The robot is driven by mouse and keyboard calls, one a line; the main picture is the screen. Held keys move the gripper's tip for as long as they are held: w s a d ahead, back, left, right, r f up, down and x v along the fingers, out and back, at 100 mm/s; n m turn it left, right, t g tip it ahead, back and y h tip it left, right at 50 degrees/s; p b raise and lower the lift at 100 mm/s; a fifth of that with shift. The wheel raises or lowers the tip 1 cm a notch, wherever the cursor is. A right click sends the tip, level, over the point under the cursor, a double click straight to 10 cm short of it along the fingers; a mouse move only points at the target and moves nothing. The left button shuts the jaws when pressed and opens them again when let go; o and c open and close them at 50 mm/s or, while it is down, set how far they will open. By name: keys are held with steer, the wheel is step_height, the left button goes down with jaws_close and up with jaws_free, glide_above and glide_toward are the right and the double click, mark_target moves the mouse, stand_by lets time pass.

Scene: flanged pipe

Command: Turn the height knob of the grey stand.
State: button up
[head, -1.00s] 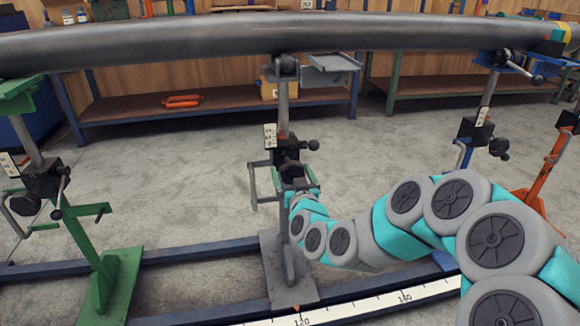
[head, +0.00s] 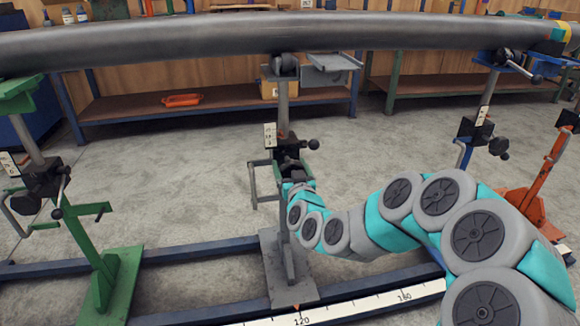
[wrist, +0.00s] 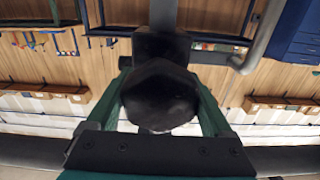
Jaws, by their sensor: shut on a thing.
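The grey stand (head: 283,110) stands upright under the pipe (head: 200,42), its roller head at the pipe's underside. Its black clamp block carries a small side handle (head: 313,145) and a white label (head: 270,135). My gripper (head: 292,168) is at the stand's column, just below that handle; my arm partly hides it in the head view. In the wrist view the black faceted height knob (wrist: 160,95) sits between the two green fingers, one on each side, and they are shut on it. The knob's turn angle cannot be read.
A green stand (head: 105,255) is at left, a blue stand (head: 467,140) and an orange stand (head: 545,175) at right. Floor rails and a white scale (head: 350,304) run below. Shelved benches (head: 215,105) stand behind. Open floor lies between the stands.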

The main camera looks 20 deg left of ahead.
steer(key=c, duration=0.4)
steer(key=shift+c, duration=0.2)
steer(key=shift+f+m+b, duration=0.1)
steer(key=shift+m+b, duration=0.2)
steer(key=shift+b, duration=0.1)
steer(key=shift+f+m+b, duration=0.1)
steer(key=shift+m+b, duration=0.75)
steer(key=shift+m, duration=0.15)
steer(key=shift+m+b, duration=1.5)
steer(key=shift+m, duration=0.7)
steer(key=o, duration=1.1)
